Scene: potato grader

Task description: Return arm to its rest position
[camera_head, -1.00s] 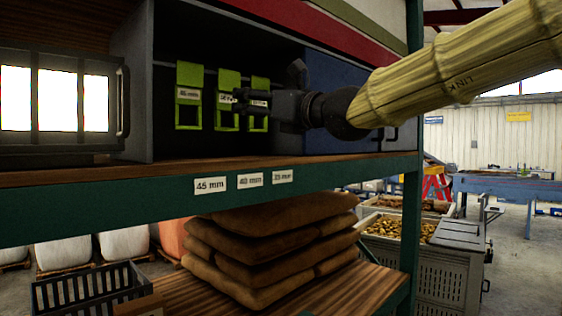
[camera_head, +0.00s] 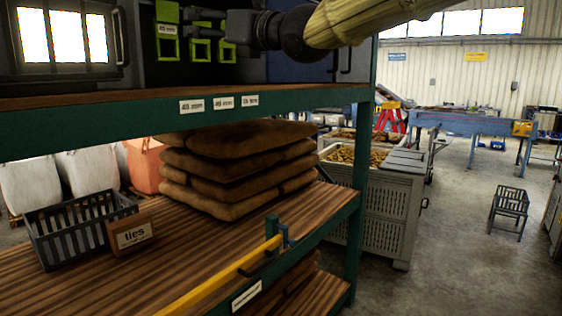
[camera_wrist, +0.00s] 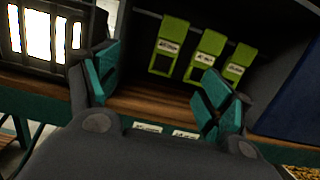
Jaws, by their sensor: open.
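My gripper (camera_head: 208,23) is in front of the upper shelf's compartment, near the top edge of the head view. Its two teal-padded fingers stand wide apart in the wrist view (camera_wrist: 163,86), with nothing between them. Green sizing gauges (camera_wrist: 208,56) hang in a row on the dark back panel beyond the fingers. In the head view the left gauge (camera_head: 167,42) reads 45 mm, and my gripper partly covers the others. My arm (camera_head: 350,20), in a yellowish ribbed sleeve, reaches in from the upper right.
The green shelf edge (camera_head: 120,125) with size labels runs below my gripper. Brown sacks (camera_head: 235,165), a dark crate (camera_head: 80,225) and a "ties" sign (camera_head: 133,234) stand on the lower shelf. A potato bin (camera_head: 375,195) stands right of the shelf post; open floor lies beyond.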

